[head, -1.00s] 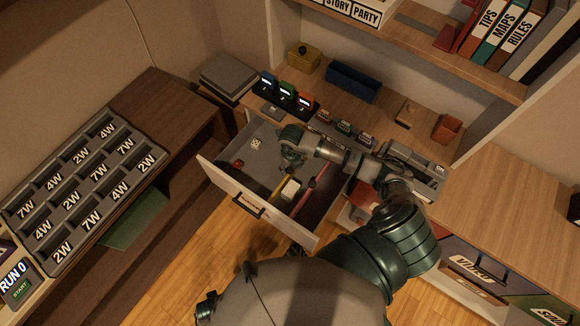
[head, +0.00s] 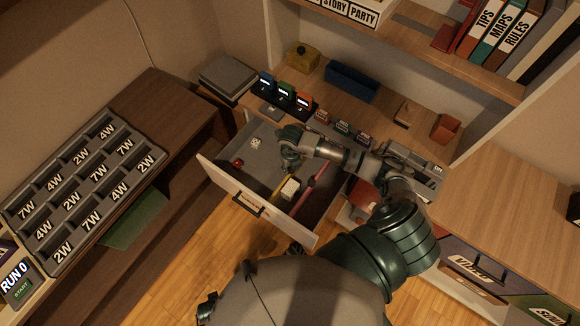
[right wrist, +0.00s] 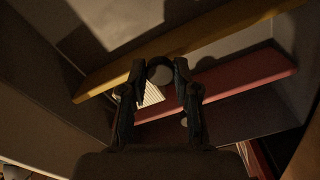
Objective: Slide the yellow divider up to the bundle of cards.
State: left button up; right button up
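The yellow divider (head: 281,189) stands in the open drawer (head: 213,174), left of the pale bundle of cards (head: 290,189). A pinkish-red divider (head: 313,186) is on the other side of the cards. In the right wrist view the yellow divider (right wrist: 112,84) crosses diagonally above the cards (right wrist: 153,95), and the red divider (right wrist: 240,83) lies below. Any gap between yellow divider and cards is too small to judge.
A red object (head: 237,163) and a white die-like cube (head: 256,143) lie in the drawer's left part. The desktop behind holds small labelled boxes (head: 286,92) and a blue bin (head: 352,81). The drawer front (head: 232,198) and side walls bound the space.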

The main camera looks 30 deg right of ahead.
jog(key=o, duration=0.4)
jog(key=shift+a+r, duration=0.15)
jog(key=shift+a, duration=0.35)
notch_tip(320, 180, up, 12)
jog(key=shift+a+f, duration=0.1)
jog(key=shift+d, duration=0.25)
